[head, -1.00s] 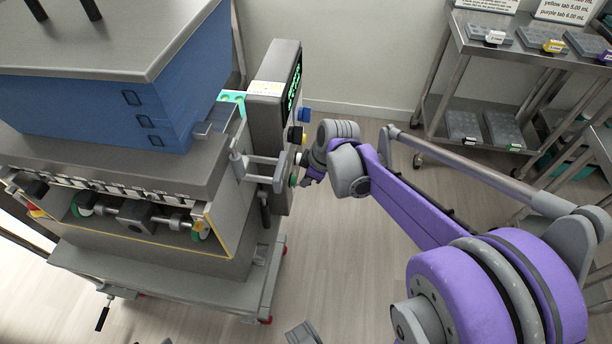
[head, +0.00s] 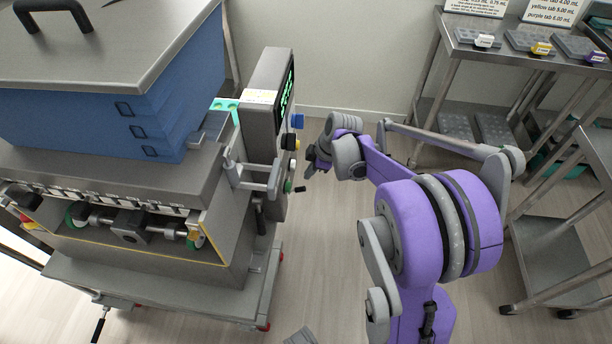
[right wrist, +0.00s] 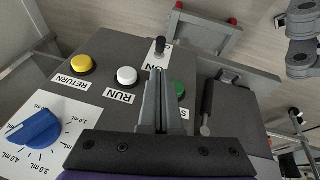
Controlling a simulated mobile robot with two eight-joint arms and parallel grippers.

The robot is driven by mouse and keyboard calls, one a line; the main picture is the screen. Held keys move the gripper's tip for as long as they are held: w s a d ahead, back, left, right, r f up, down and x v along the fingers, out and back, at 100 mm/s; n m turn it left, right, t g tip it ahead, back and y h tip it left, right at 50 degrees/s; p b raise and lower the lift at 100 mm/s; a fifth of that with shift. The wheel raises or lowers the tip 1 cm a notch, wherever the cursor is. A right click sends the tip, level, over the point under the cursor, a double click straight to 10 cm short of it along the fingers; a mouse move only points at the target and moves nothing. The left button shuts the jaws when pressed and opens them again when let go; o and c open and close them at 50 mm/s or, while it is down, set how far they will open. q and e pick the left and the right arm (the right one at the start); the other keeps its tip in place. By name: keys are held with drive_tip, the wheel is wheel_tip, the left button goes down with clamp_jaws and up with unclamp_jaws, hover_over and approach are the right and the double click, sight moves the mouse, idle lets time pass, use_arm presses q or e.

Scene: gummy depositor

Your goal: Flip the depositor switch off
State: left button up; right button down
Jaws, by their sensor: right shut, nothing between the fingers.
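The depositor (head: 110,165) stands at the left of the head view, with a grey control panel (head: 262,100) on its right side. A black toggle switch (right wrist: 160,46) sits at the panel's end in the right wrist view, by a label partly hidden by my fingers. The switch lever (head: 300,189) also shows in the head view, sticking out near the green button. My right gripper (right wrist: 157,75) is shut and empty, its tips pointing at the switch. In the head view the right gripper (head: 309,171) is just above the lever; contact cannot be told. My left gripper is not in view.
Close by are a yellow RETURN button (right wrist: 82,65), a white RUN button (right wrist: 127,76), a green button (right wrist: 177,88) and a blue dial (right wrist: 37,130). A metal handle frame (head: 250,178) juts from the depositor. Carts (head: 480,60) stand at right; open floor lies between.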

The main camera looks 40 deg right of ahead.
sight(302, 189)
drive_tip(key=b+x, duration=0.1)
drive_tip(key=x, duration=0.7)
drive_tip(key=shift+w+f, duration=0.15)
drive_tip(key=shift+f, duration=0.15)
drive_tip(key=shift+s+d+f+t+y+b, duration=0.25)
drive_tip(key=shift+t+y+b, duration=0.15)
drive_tip(key=shift+t+b, duration=0.15)
drive_tip(key=shift+s+d+f+t+y+b, duration=0.35)
drive_tip(key=shift+f+t+y+b, duration=0.1)
drive_tip(key=shift+t+y+b, duration=0.2)
drive_tip(key=t+y+b, duration=0.1)
drive_tip(key=f+t+y+b, duration=0.1)
drive_tip(key=s+f+t+y+b, duration=0.1)
drive_tip(key=shift+d+m, duration=0.3)
drive_tip(key=shift+d, duration=0.05)
drive_tip(key=shift+r, duration=0.15)
drive_tip(key=shift+r+p, duration=0.55)
drive_tip(key=shift+r, duration=0.2)
